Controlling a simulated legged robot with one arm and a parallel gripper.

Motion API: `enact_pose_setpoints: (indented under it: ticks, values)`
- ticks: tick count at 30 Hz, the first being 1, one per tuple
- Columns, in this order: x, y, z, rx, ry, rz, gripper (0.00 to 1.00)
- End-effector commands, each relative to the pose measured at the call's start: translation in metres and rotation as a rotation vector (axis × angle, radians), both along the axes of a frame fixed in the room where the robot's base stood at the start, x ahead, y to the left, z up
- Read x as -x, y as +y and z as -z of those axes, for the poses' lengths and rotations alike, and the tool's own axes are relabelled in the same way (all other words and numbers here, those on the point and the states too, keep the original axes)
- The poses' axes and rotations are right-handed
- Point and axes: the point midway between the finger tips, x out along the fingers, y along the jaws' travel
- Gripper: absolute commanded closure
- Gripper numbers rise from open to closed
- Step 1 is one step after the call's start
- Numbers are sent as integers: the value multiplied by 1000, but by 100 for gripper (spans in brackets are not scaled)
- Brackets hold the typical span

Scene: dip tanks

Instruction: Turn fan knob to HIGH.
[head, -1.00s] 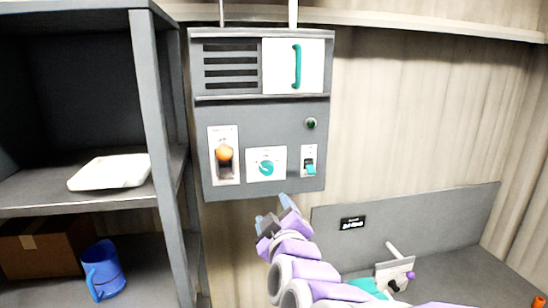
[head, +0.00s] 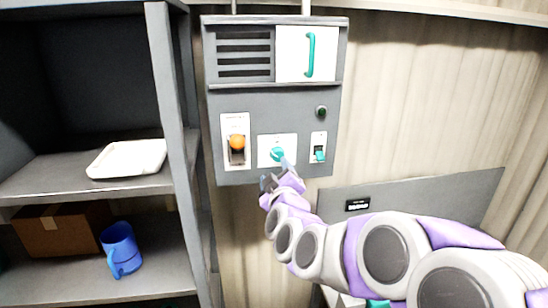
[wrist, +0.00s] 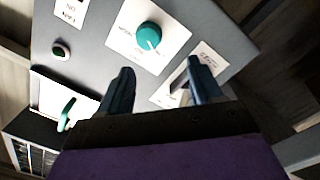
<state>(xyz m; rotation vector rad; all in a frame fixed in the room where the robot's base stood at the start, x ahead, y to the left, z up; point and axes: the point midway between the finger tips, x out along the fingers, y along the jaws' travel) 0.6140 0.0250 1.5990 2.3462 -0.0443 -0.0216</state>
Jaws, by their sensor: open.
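The fan knob (head: 278,154) is a round teal dial on a white plate in the lower middle of the grey wall panel (head: 275,104). It also shows in the wrist view (wrist: 149,36), beyond the fingertips, with a pale pointer mark on its face. The print on its plate is too small to read surely. My gripper (head: 276,174) is just below the knob in the head view. In the wrist view its two dark fingers (wrist: 157,78) are spread apart with nothing between them. The knob appears apart from the fingers.
An orange-knobbed lever (head: 237,142) is left of the knob, and a teal rocker switch (head: 320,154) is right of it. A dark green button (head: 321,111) and a door with a teal handle (head: 310,55) are above. A grey shelf (head: 165,120) stands close at left.

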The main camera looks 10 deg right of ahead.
Motion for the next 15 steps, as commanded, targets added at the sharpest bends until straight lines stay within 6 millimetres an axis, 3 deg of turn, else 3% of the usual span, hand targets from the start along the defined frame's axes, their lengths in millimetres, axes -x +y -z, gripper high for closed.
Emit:
enact_pose_setpoints:
  ticks: [9, 15]
  values:
    - [-47, -18, -2, -12, -1, 4, 35]
    - [-69, -8, -1, -6, 0, 1, 35]
